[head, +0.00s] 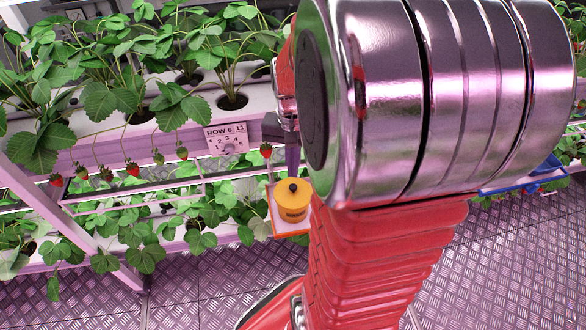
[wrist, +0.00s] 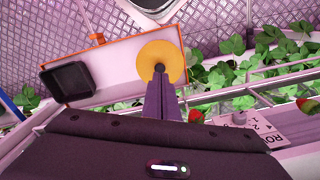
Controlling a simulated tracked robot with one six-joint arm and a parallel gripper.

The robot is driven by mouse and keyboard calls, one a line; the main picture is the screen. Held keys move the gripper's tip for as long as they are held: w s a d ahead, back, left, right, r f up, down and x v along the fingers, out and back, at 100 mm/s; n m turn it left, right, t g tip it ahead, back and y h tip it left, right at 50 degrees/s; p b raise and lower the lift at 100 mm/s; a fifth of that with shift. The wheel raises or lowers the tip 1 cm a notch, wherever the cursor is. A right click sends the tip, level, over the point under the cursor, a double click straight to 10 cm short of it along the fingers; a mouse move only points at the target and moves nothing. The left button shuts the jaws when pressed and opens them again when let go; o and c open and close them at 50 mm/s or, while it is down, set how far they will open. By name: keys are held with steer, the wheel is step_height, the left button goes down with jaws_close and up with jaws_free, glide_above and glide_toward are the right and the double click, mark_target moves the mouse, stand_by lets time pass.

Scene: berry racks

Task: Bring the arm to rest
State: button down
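My arm fills the middle and right of the head view. My gripper (head: 292,158) shows as dark purple fingers just left of the big silver joint, pointing down. In the wrist view, the fingers (wrist: 160,84) lie together, shut with nothing seen between them. Their tips point at the black knob of a round yellow container (head: 291,205), which also shows in the wrist view (wrist: 175,55). In the head view the knob stands just below the tips, seemingly free. The container sits upright on an orange-edged white tray (head: 286,232).
Strawberry racks (head: 90,130) with hanging berries and a row sign (head: 226,138) stand behind. A blue-edged tray (head: 525,178) is at right. The metal floor (head: 210,285) looks clear.

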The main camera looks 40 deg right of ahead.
step_height(320, 180, up, 2)
steer(key=shift+r, duration=0.1)
stand_by(0.4)
stand_by(0.6)
steer(key=shift+s+a+f+n, duration=0.1)
steer(key=shift+f+n, duration=0.2)
steer(key=shift+n, duration=0.1)
steer(key=s+a+r+n+t, duration=0.2)
steer(key=a+r+n, duration=0.3)
steer(key=a, duration=0.5)
steer(key=s+a+r+n+t, duration=0.2)
steer(key=a+r+n+t, duration=0.1)
steer(key=a, duration=0.7)
step_height(320, 180, up, 3)
steer(key=shift+a+f+n+t, duration=0.2)
steer(key=shift+a+n+t, duration=0.1)
steer(key=shift+n, duration=0.6)
steer(key=shift+s, duration=0.1)
